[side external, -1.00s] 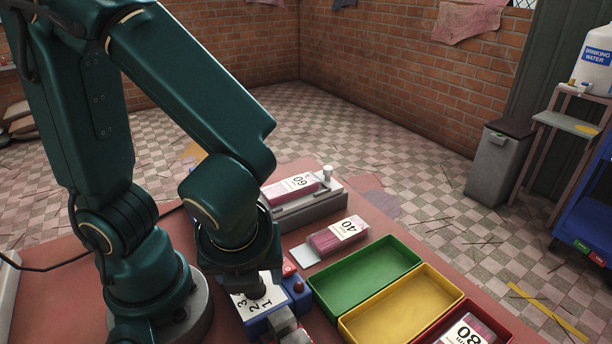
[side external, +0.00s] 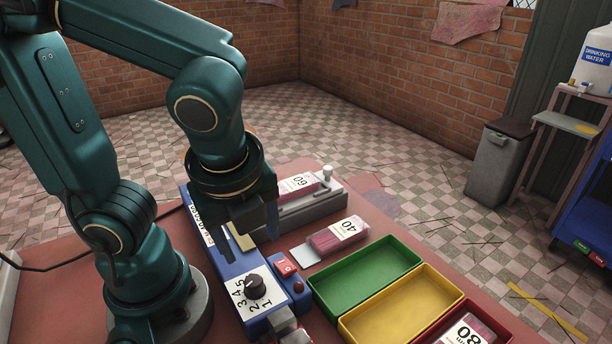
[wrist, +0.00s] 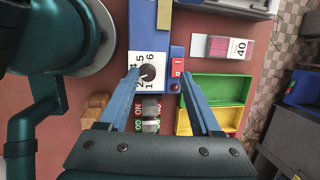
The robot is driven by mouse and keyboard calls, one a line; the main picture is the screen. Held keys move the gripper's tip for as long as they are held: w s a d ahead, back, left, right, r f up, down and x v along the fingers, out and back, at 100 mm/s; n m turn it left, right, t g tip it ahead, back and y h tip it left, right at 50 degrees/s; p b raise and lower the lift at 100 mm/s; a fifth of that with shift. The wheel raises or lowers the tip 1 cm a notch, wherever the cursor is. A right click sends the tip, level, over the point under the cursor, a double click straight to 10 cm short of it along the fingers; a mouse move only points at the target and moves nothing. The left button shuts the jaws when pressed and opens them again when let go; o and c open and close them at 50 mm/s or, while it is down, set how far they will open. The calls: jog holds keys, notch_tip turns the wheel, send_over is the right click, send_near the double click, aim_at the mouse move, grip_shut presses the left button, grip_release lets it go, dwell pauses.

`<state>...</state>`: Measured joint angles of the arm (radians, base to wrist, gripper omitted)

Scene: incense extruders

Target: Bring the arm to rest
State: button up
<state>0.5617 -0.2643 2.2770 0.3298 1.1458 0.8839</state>
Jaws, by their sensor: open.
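My gripper (side external: 256,222) is open and empty, raised above the blue machine (side external: 228,270) in the side view. In the wrist view its two blue fingers (wrist: 160,83) stand apart on either side of the machine's dial and switch area. The machine's black dial (side external: 255,286) sits on a white numbered plate, clear of the fingers. A red switch (side external: 287,267) and a red button (side external: 299,286) are beside the dial. Part of the machine is hidden behind my gripper.
Green (side external: 364,281), yellow (side external: 400,318) and red (side external: 507,338) trays stand to the right; a pack marked 80 (side external: 465,332) lies in the red one. A pack marked 40 (side external: 336,237) lies near the green tray. A pack marked 60 (side external: 296,187) rests on a grey fixture (side external: 308,204).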

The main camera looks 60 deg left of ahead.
jog(key=r+n+t+h, duration=0.1)
jog(key=n, duration=0.5)
jog(key=w+a+r+n+t+h, duration=0.1)
jog(key=n, duration=0.5)
jog(key=w+r+n+t, duration=0.1)
jog(key=n, duration=0.5)
jog(key=shift+w+a+r+t+h, duration=0.15)
jog(key=shift+a+r+t+h, duration=0.1)
jog(key=shift+t+h, duration=0.15)
